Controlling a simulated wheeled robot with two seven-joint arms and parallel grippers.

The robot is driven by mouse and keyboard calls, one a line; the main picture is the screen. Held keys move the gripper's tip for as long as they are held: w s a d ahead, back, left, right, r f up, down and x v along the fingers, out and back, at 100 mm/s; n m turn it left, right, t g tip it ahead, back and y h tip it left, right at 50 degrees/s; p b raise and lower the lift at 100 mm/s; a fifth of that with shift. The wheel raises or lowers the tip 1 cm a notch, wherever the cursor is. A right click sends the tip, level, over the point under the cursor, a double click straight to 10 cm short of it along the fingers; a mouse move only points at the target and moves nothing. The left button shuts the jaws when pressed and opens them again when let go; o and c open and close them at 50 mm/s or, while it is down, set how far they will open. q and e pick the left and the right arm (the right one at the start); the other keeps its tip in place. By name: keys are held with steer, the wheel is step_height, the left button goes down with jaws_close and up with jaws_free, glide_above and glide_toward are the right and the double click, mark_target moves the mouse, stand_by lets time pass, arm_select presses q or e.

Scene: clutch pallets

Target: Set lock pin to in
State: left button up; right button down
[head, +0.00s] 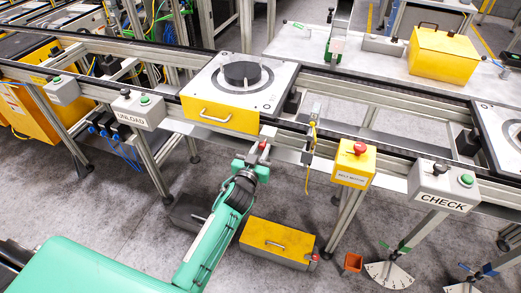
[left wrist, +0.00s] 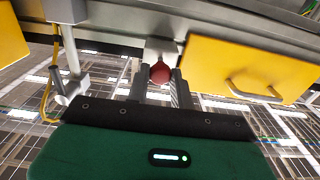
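The lock pin shows as a round red knob (left wrist: 160,72) on a light metal mount at the conveyor's front rail. In the head view the red knob (head: 264,146) is small, just below the yellow-fronted pallet. My left gripper (head: 259,158) reaches up to it from below. In the left wrist view the fingers of my left gripper (left wrist: 161,82) stand apart, one on each side of the knob near their tips. I cannot tell whether they touch it. How far the pin is in is hidden. My right gripper is not in view.
A white and yellow pallet (head: 220,113) with a dark round part sits on the conveyor above. A metal bracket with a yellow cable (head: 310,145) is close on the right. A belt motor box (head: 354,163) and CHECK box (head: 442,187) stand further right. A yellow case (head: 277,246) lies below.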

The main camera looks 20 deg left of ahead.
arm_select(q)
jaws_close()
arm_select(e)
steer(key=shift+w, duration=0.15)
arm_select(q)
steer(key=shift+w, duration=0.95)
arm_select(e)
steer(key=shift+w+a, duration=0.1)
arm_select(q)
steer(key=o, duration=0.8)
jaws_free()
steer(key=shift+o, duration=0.7)
steer(key=shift+w, duration=0.1)
